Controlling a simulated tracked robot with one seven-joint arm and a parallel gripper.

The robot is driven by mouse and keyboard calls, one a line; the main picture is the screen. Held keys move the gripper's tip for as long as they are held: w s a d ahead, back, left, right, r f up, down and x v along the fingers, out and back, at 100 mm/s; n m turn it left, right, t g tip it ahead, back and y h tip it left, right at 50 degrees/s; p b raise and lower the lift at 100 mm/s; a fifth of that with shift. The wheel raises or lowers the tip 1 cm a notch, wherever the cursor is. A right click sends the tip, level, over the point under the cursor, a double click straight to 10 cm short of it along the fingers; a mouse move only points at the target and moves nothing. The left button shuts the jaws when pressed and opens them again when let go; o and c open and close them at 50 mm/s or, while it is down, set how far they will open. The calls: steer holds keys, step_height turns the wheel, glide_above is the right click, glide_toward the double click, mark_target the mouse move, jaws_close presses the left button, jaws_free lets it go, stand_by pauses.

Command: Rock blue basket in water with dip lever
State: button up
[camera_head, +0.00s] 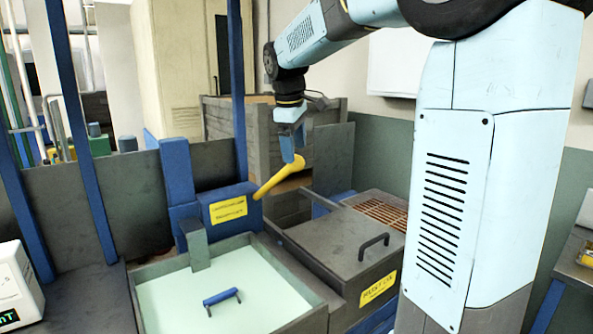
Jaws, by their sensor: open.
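The yellow dip lever (278,178) slants up to the right from a blue housing (226,208) with a yellow label. A square tank (290,316) holds pale green water (185,300). A blue handle (221,298) shows at the water; it may belong to the blue basket, whose body I cannot make out. My gripper (292,158) is open, pointing down at the upper end of the lever. Its fingers overlap the lever tip in the picture; I cannot tell whether they touch it or stand around it.
A grey lidded box (345,243) with a dark handle and yellow label stands right of the tank. A brown grate (385,212) lies behind it. Blue posts (80,130) and a dark panel (135,185) stand at left. A white device (15,287) sits at lower left.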

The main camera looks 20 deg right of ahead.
mark_target(297, 169)
steer(key=x, duration=0.7)
steer(key=shift+f, duration=0.15)
steer(key=shift+c, duration=0.3)
